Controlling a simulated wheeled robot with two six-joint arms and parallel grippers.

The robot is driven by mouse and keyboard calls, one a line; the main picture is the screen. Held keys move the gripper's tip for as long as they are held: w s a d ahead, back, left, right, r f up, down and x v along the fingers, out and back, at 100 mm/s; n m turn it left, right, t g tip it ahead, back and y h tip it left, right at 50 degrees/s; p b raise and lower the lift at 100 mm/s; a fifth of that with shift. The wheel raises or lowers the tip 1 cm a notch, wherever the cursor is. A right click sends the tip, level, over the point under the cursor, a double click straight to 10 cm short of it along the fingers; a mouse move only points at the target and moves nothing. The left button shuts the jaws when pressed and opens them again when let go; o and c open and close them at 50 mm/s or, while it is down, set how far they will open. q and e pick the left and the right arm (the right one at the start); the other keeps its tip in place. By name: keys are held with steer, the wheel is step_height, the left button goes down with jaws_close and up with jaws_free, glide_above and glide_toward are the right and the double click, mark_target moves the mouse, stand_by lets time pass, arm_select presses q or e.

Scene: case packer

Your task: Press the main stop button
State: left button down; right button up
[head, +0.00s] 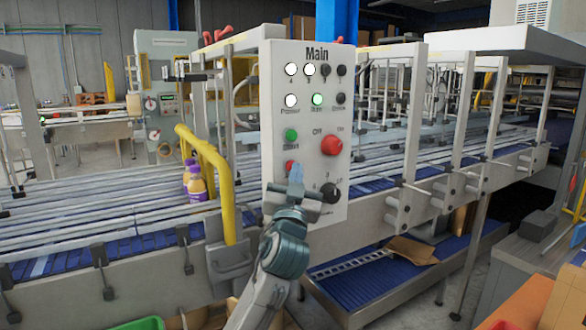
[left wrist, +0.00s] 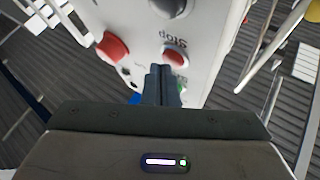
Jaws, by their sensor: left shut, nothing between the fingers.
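The grey-white Main panel (head: 308,110) stands upright at the middle of the head view. Its small red stop button (head: 290,165) sits low on the left, below the green start button (head: 291,136). My left gripper (head: 296,174) is shut and empty, its tips in front of the panel at the stop button, covering part of it. In the left wrist view, the stop button (left wrist: 175,57) shows beside the upside-down "Stop" label, just past and slightly right of the fingertips (left wrist: 161,70). I cannot tell whether they touch. My right gripper is not in view.
A larger red knob (head: 331,145) and a black rotary knob (head: 330,192) are close by on the panel. A yellow guard rail (head: 220,180) stands left of it. Conveyor rails run behind, with purple-and-orange bottles (head: 195,185) on the left.

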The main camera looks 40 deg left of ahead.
arm_select(q)
steer(key=shift+w+a, duration=0.1)
steer(key=shift+a, duration=0.05)
stand_by(0.6)
steer(key=shift+s+d, duration=0.35)
steer(key=shift+d, duration=0.5)
steer(key=d, duration=0.1)
steer(key=s+d, duration=0.1)
steer(key=d, duration=0.1)
steer(key=s+d+p, duration=0.1)
steer(key=shift+d, duration=0.3)
stand_by(0.5)
